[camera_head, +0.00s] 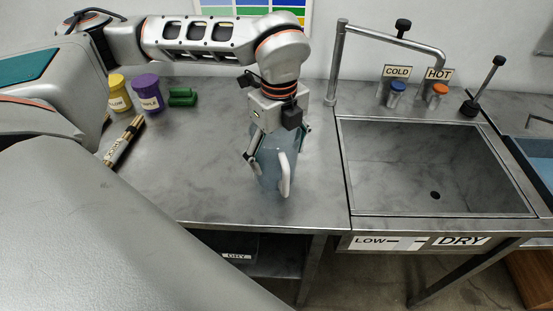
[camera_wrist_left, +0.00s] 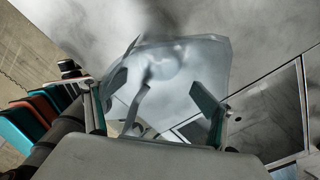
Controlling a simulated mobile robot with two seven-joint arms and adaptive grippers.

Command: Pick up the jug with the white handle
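The jug (camera_head: 268,172) is clear, pale blue and upright on the steel counter, left of the sink. Its white handle (camera_head: 285,176) faces the front right. My left gripper (camera_head: 277,146) is above the jug, pointing down, with its fingers apart on either side of the jug's upper part. In the left wrist view the jug (camera_wrist_left: 180,65) lies beyond the spread fingers of my left gripper (camera_wrist_left: 160,96). I see no clear grip on it. My right gripper is not in view.
A sink basin (camera_head: 430,172) with a faucet (camera_head: 338,65) is to the right. Yellow (camera_head: 119,95) and purple (camera_head: 147,93) containers, a green block (camera_head: 182,97) and a bundle of sticks (camera_head: 124,141) are to the left. The counter between them and the jug is clear.

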